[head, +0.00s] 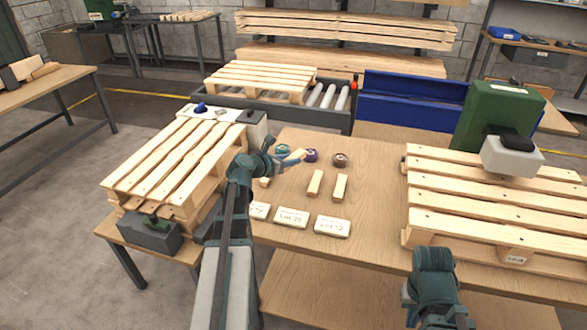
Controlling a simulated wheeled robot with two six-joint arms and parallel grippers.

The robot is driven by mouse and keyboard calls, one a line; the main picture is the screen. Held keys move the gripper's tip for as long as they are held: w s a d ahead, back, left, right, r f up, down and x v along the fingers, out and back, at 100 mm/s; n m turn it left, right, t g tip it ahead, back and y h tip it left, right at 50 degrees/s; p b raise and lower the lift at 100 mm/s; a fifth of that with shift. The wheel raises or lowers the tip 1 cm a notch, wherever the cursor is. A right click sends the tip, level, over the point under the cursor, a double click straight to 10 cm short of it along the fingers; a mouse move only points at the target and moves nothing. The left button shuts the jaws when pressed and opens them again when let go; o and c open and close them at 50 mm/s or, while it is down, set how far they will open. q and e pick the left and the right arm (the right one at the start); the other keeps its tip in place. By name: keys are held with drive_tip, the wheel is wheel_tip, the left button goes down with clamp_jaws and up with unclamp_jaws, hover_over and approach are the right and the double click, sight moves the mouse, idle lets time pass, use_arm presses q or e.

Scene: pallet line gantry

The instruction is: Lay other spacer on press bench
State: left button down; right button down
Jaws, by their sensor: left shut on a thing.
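My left gripper (283,160) is over the wooden bench (375,215), shut on a small pale wooden spacer (298,155). The spacer sticks out tilted to the right of the jaws, near the round pucks. Two more spacer-like wooden blocks, a left one (315,182) and a right one (340,187), lie side by side on the bench. Another small block (264,182) shows partly behind my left arm. A green press-like machine (500,112) stands at the bench's right. My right gripper (425,302) is low at the front right; its jaws cannot be made out.
Teal (282,149), purple (311,155) and brown (340,160) pucks sit at the back. White labels (291,217) lie in front. Pallets stand left (180,160) and right (480,200). A blue bin (412,100) is behind. Bench wood right of the blocks is clear.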

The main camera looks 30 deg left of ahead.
sight(290, 183)
use_arm(q)
drive_tip(key=shift+w+a+f, duration=0.3)
drive_tip(key=shift+w+f, duration=0.2)
use_arm(e)
drive_tip(key=shift+f, duration=0.45)
use_arm(q)
drive_tip(key=shift+s, duration=0.1)
use_arm(e)
drive_tip(key=shift+f, duration=0.1)
